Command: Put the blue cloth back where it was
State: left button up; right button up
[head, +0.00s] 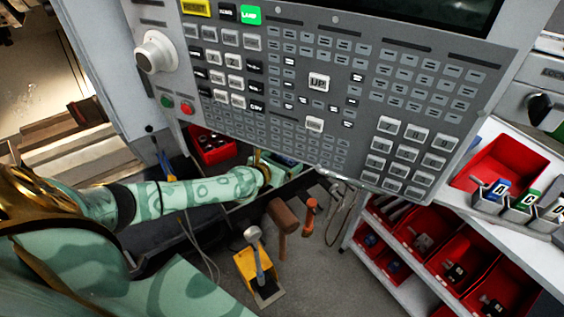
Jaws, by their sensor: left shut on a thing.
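My left arm comes in from the left, and my left gripper (262,167) is at the lower edge of the control panel, over a dark drawer or tray. Its fingers are small and partly covered by the panel. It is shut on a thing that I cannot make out. I cannot clearly pick out the blue cloth; a small blue-green patch (287,161) shows just right of the gripper, but I cannot tell what it is. My right gripper is not in view.
The big grey control panel (300,95) overhangs the gripper. A red bin (212,148) is left of it. A mallet (283,215) and a yellow box (247,265) with a hammer are below. Red bins (425,228) fill a rack at right. Grey floor (310,270) shows between.

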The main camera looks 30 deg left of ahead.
pick_arm(q)
jog(key=shift+f, duration=0.2)
jog(key=o, duration=0.8)
jog(key=shift+r, duration=0.3)
jog(key=p+v, duration=0.2)
jog(key=v, duration=1)
jog(key=shift+f, duration=0.1)
jog(key=shift+s+f, duration=0.1)
